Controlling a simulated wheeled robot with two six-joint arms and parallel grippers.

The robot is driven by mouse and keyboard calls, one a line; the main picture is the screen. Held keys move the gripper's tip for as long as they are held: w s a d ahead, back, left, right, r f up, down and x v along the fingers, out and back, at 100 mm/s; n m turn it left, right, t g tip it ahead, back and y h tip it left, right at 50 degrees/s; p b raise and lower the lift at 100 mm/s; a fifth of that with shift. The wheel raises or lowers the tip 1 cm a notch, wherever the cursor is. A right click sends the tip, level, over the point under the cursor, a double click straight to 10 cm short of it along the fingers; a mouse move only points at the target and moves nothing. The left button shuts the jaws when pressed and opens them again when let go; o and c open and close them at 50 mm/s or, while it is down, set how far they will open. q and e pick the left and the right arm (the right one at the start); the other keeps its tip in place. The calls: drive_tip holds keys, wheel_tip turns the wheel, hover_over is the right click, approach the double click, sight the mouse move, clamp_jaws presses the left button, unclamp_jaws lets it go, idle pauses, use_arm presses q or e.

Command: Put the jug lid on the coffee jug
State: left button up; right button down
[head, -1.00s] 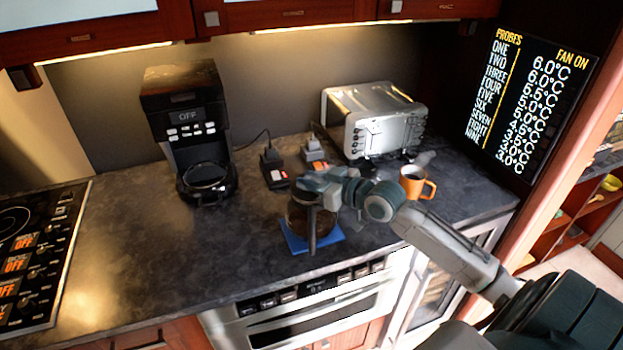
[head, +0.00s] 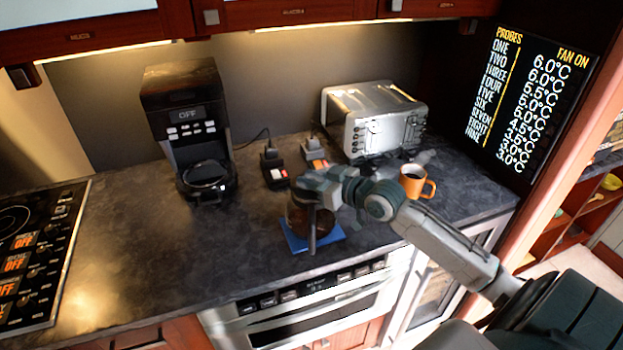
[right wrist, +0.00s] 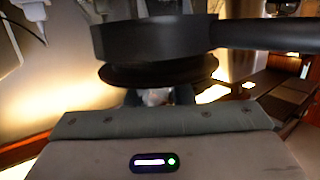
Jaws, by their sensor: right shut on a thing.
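The coffee jug (head: 299,217) stands upright on a blue mat (head: 327,237) near the counter's front edge, with its handle toward the front. My right gripper (head: 314,184) is directly over the jug's mouth and is shut on the jug lid. In the right wrist view the lid (right wrist: 158,74) is a dark disc between my gripper and the jug's black collar (right wrist: 150,38). Lid and collar look very close. I cannot tell whether the lid is seated. In the head view my gripper hides the lid and the jug's top. My left gripper is not in view.
The coffee maker (head: 186,120) stands at the back left and a toaster (head: 372,117) at the back right. An orange mug (head: 417,183) is right of my gripper, behind my arm. Power adapters (head: 274,168) lie behind the jug. The counter left of the jug is clear.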

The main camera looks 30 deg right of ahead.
drive_tip(key=shift+f+b, duration=0.4)
drive_tip(key=shift+f, duration=0.05)
idle(1.1)
idle(0.3)
drive_tip(key=c, duration=0.7)
unclamp_jaws()
drive_tip(key=shift+r, duration=0.1)
drive_tip(key=shift+r+p, duration=3)
drive_tip(key=shift+r, duration=0.45)
drive_tip(key=shift+f, duration=0.1)
